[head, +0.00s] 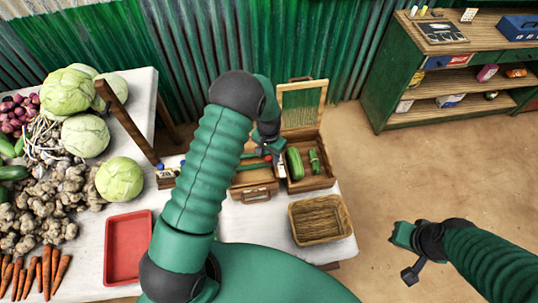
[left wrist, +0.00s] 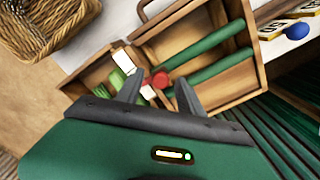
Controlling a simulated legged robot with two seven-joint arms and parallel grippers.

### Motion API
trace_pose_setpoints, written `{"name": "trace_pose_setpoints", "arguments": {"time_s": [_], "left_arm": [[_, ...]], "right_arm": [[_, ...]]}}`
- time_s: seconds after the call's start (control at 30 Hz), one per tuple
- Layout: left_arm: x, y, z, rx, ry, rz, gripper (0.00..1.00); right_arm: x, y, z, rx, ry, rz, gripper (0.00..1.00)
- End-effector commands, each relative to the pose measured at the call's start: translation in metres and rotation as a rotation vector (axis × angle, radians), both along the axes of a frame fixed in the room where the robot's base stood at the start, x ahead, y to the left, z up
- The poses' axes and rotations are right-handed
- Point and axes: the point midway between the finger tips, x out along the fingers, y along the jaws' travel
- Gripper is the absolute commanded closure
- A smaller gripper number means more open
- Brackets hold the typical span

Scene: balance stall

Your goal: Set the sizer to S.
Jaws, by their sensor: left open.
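A wooden box with dividers (left wrist: 214,37) holds two green bars (left wrist: 210,55) in the left wrist view; in the head view it stands on the white table (head: 240,222), partly behind my left arm. A small red round piece (left wrist: 159,78) with white pieces beside it sits at the box's divider, and I cannot tell whether it is the sizer. My left gripper (left wrist: 158,94) is open, its fingertips on either side of the red piece; contact cannot be told. No letter S is readable. My right gripper (head: 408,255) hangs over the floor, away from the table.
An open-lidded case (head: 302,105) with green items stands at the right, behind a wicker basket (head: 320,220). A red tray (head: 128,247) and vegetables fill the left. A small rack with a blue knob (left wrist: 297,31) is beside the box.

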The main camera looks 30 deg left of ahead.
Motion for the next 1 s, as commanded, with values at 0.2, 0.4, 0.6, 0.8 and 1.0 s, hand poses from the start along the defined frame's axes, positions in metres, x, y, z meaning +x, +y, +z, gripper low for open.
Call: {"name": "trace_pose_setpoints", "arguments": {"time_s": [0.2,0.4,0.6,0.8,1.0], "left_arm": [[0.001,0.000,0.009,0.001,-0.003,0.000,0.55],[0.002,0.000,0.057,0.001,-0.007,-0.001,0.55],[0.002,0.000,0.116,0.001,-0.006,0.000,0.55],[0.002,0.000,0.156,0.001,-0.002,0.000,0.55],[0.001,0.000,0.168,0.000,0.001,0.000,0.55]], "right_arm": [[0.000,0.000,-0.003,0.000,0.000,0.000,1.00],[0.000,0.000,-0.014,0.000,0.000,0.000,1.00],[0.000,0.000,-0.023,0.000,0.000,0.000,1.00],[0.000,0.000,-0.027,0.000,0.000,0.000,1.00],[0.000,0.000,-0.028,0.000,0.000,0.000,1.00]]}}
